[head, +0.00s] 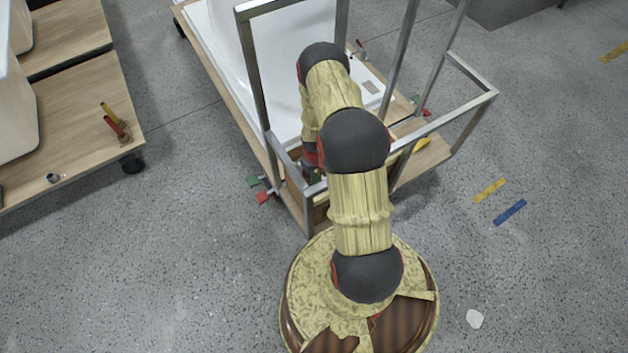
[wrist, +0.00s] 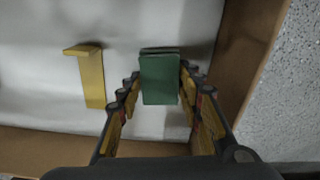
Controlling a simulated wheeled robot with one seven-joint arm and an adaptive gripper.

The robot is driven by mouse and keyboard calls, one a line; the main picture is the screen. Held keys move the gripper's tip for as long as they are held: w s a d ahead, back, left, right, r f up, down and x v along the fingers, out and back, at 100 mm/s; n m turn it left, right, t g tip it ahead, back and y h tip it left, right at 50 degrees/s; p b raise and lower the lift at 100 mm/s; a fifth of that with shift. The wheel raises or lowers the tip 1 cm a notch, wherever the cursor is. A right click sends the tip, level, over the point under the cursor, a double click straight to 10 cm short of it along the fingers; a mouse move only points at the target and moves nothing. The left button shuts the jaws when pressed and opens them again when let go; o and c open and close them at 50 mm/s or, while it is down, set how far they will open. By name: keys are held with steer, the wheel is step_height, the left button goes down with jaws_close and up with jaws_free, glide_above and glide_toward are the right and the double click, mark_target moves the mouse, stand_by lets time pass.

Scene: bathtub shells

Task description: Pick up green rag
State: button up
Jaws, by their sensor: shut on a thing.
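The green rag (wrist: 160,82) is a folded dark green rectangle in the wrist view. It sits between the two fingers of my gripper (wrist: 159,76), which is shut on it. A pale white surface lies behind the rag. Whether the rag still touches that surface is hard to tell. In the head view my arm reaches into the metal-framed cart and hides most of my gripper and the rag.
A yellow angled piece (wrist: 92,76) lies left of the rag. Metal frame bars (head: 267,100) stand around my arm, with a white tub shell (head: 225,50) behind. Another wooden cart (head: 95,120) stands left. Open floor (head: 540,150) lies right, with yellow and blue strips.

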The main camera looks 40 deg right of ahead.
mark_target(313, 178)
steer(key=c, duration=0.4)
steer(key=shift+o, duration=0.2)
steer(key=shift+r, duration=0.1)
step_height(313, 178, up, 10)
steer(key=p, duration=0.3)
steer(key=o, duration=0.6)
steer(key=c, duration=0.5)
